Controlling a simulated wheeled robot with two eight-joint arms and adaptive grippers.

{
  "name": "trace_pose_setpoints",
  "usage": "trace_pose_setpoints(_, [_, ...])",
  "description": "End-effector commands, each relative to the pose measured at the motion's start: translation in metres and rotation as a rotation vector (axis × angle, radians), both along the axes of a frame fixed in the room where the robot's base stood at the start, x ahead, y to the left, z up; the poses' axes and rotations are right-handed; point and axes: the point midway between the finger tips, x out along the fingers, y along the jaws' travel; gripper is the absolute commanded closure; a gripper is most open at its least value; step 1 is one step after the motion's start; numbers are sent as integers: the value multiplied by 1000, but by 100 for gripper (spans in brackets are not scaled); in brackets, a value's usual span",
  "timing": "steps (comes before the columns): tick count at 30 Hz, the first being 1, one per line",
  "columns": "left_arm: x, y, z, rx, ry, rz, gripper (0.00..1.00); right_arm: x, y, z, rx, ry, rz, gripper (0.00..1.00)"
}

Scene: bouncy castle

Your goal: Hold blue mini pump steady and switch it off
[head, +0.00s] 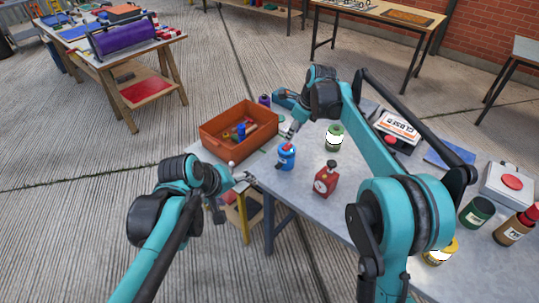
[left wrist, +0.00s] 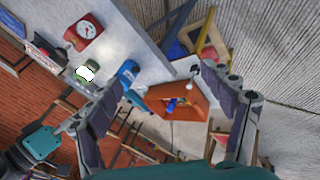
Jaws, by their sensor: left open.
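The blue mini pump (head: 286,157) is a small blue cylinder with some red at its top. It stands upright near the table's left edge, and what looks like it shows in the left wrist view (left wrist: 128,73), beside the tip of the left-hand finger. My left gripper (head: 240,179) is open and empty, left of the pump and apart from it. Its two fingers spread wide in the left wrist view (left wrist: 165,78). My right gripper (head: 287,130) hangs just above and behind the pump. Its fingers are too small to read, and the pump's switch cannot be made out.
Further right are a closed sign (head: 398,127) and a red-button box (head: 509,184).

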Motion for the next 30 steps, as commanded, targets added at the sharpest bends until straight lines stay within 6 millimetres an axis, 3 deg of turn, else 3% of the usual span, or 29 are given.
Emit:
trace_pose_setpoints(8, [85,-27,-3,-343,163,233,18,0,0,0,0,0,1,66])
trace_pose_setpoints(14, [143,-43,-18,-579,306,386,18,0,0,0,0,0,1,66])
trace_pose_setpoints(24, [227,-59,-68,-944,598,608,18,0,0,0,0,0,1,66])
trace_pose_setpoints(30, [259,-63,-104,-1119,783,705,18,0,0,0,0,0,1,66])
